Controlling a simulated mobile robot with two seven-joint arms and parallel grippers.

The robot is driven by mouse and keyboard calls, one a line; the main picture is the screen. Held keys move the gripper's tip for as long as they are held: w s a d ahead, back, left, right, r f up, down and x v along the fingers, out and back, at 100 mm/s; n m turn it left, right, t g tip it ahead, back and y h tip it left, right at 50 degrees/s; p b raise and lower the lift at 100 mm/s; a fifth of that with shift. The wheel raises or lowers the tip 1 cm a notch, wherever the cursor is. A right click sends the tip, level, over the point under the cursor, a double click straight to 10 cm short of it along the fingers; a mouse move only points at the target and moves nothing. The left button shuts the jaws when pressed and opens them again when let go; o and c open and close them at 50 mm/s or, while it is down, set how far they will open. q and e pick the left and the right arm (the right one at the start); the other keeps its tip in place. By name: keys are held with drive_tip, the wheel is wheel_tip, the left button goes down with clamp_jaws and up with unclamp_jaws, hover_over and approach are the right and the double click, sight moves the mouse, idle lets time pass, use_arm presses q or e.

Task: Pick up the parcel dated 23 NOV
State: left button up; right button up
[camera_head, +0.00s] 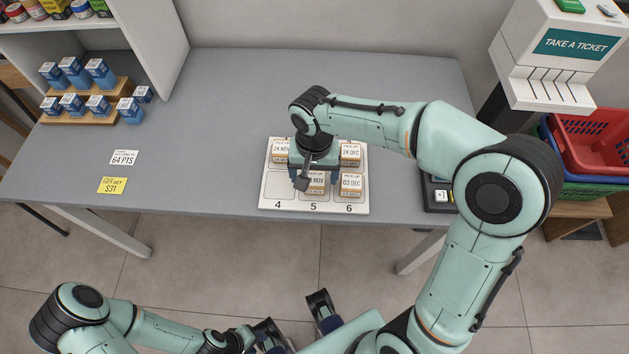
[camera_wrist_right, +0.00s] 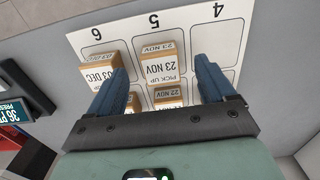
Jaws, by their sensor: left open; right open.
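The 23 NOV parcel (camera_wrist_right: 160,68) is a small tan box with a white label, in slot 5 of the white numbered board (camera_head: 276,200). In the head view this parcel (camera_head: 315,186) is partly hidden by my right gripper (camera_head: 312,180). In the right wrist view the open blue fingers of this gripper (camera_wrist_right: 162,68) appear one on each side of the parcel, with gaps; I cannot tell their height or any contact. My left gripper (camera_head: 296,310) is open and empty at the bottom, in front of the counter.
Neighbouring parcels are 03 DEC (camera_head: 351,186) in slot 6, 22 NOV (camera_wrist_right: 168,95) behind, 24 NOV (camera_head: 281,149) and a DEC parcel (camera_head: 350,153) in the back row. Slot 4 is empty. A ticket dispenser (camera_head: 555,60) stands right; the counter's middle left (camera_head: 205,140) is clear.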

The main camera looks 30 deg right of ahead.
sight(314, 183)
drive_tip(key=shift+w+d+f+b, duration=0.1)
drive_tip(key=shift+f+b, duration=0.2)
drive_tip(key=shift+f, duration=2.5)
drive_tip(key=c, duration=1.1)
